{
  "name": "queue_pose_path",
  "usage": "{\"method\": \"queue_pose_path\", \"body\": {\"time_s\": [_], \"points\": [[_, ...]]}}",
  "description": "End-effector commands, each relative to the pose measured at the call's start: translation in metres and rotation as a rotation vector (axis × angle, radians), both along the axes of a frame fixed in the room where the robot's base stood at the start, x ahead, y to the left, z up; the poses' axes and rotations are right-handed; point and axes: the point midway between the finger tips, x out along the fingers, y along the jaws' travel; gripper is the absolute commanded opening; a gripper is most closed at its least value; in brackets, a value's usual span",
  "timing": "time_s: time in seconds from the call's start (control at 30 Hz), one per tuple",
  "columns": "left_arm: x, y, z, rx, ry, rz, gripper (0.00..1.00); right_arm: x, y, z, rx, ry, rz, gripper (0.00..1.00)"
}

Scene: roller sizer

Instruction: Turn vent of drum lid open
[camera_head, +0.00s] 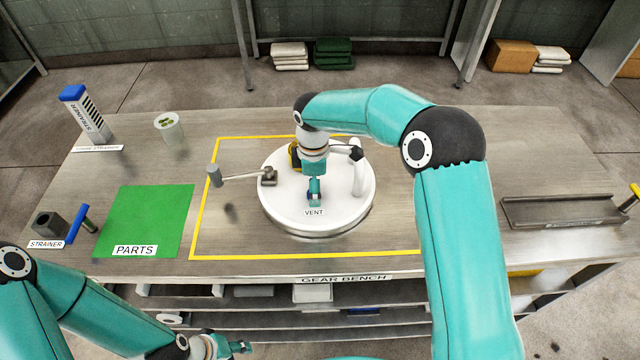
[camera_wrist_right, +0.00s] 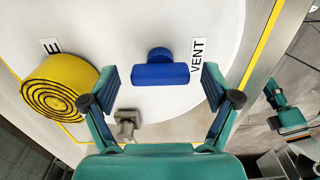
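The white round drum lid (camera_head: 284,203) lies on the bench inside a yellow outline, with a VENT label (camera_head: 314,212) near its front edge. In the right wrist view, the vent is a blue T-shaped handle (camera_wrist_right: 160,74) beside the VENT label (camera_wrist_right: 198,55), its bar lying across the picture. My right gripper (camera_head: 314,191) is over the front of the lid. Its fingers, also in the wrist view (camera_wrist_right: 160,88), are open on either side of the blue bar, with gaps at both ends. My left gripper (camera_head: 235,347) is low before the bench; its opening is unclear.
On the lid are a yellow-black ribbed knob (camera_wrist_right: 60,85), a grey lever (camera_head: 240,176) reaching left and a white upright pipe (camera_head: 359,181). A green PARTS mat (camera_head: 148,215), strainers (camera_head: 85,112) and a cup (camera_head: 168,128) stand left. A shallow tray (camera_head: 560,212) lies right.

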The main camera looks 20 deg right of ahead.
Motion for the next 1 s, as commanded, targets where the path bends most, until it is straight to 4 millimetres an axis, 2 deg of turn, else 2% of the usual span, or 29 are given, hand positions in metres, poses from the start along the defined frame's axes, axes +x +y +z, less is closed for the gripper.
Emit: {"method": "queue_pose_path", "body": {"time_s": [0.23,0.37,0.8,1.0], "points": [[0.000,0.000,0.001,0.000,0.000,0.000,0.40,0.000,0.000,0.001,0.000,0.000,-0.001,0.88],[0.000,0.000,0.001,0.000,0.000,0.000,0.40,0.000,0.000,0.011,0.000,-0.001,-0.001,0.88],[0.000,0.000,0.000,0.000,0.000,0.000,0.40,-0.002,0.000,0.092,0.001,-0.003,-0.001,0.88],[0.000,0.000,0.000,0.000,0.000,0.000,0.40,-0.002,0.000,0.114,0.001,-0.001,-0.001,0.88]]}}
